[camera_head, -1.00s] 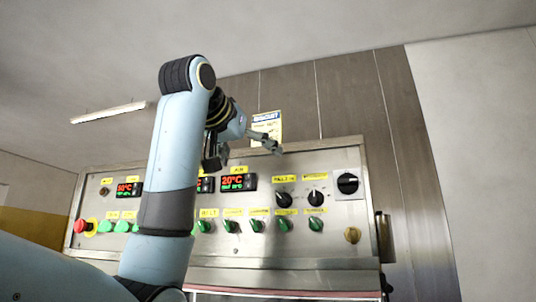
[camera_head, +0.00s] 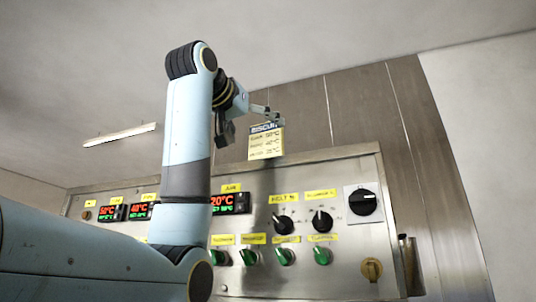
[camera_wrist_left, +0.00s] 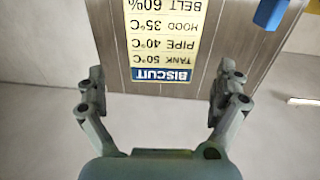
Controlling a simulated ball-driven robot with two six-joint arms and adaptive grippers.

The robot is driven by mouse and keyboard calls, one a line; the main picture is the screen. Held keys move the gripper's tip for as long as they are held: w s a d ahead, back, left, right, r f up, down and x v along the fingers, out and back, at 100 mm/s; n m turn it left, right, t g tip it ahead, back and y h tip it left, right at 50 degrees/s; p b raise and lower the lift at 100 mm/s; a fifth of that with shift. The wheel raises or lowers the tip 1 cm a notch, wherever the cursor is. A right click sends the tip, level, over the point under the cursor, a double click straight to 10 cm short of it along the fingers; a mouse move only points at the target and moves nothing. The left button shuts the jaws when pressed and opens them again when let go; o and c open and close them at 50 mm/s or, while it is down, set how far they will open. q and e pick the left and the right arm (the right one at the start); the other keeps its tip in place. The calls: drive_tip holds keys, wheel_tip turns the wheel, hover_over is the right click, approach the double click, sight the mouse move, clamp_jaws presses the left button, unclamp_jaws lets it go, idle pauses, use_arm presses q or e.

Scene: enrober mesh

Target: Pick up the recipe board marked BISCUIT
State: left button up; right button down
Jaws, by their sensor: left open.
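The BISCUIT recipe board (camera_head: 266,145) is a small cream card with a dark blue header. It stands upright at the top edge of the control panel. In the left wrist view the board (camera_wrist_left: 160,40) appears upside down, with its header edge towards my gripper. My left gripper (camera_head: 247,120) is open at the board's top edge, empty. In the wrist view my left gripper (camera_wrist_left: 162,85) has its fingers spread wide, one on either side of the board's width, with gaps to both sides. My right gripper is not in view.
The metal control panel (camera_head: 345,265) below carries displays, black dials (camera_head: 321,221) and green switches (camera_head: 285,256). A brown panelled wall (camera_head: 365,110) stands behind. A blue object (camera_wrist_left: 270,13) shows at the wrist view's upper right.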

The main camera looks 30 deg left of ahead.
sight(264, 140)
use_arm(q)
drive_tip(key=shift+w+a, duration=0.2)
drive_tip(key=shift+w, duration=0.7)
drive_tip(key=w+p, duration=0.2)
drive_tip(key=w+a+p, duration=0.1)
drive_tip(key=w, duration=0.1)
drive_tip(key=shift+w+f+p, duration=0.15)
drive_tip(key=shift+w+p, duration=0.15)
drive_tip(key=shift+p, duration=0.05)
drive_tip(key=shift+w+a+f, duration=0.1)
drive_tip(key=shift+w+f, duration=0.05)
drive_tip(key=shift+w, duration=0.25)
drive_tip(key=shift+s, duration=0.1)
drive_tip(key=shift+c, duration=0.3)
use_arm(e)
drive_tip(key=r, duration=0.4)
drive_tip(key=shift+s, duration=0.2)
use_arm(q)
drive_tip(key=c, duration=1.1)
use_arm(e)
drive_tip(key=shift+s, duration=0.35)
use_arm(q)
drive_tip(key=shift+o, duration=0.2)
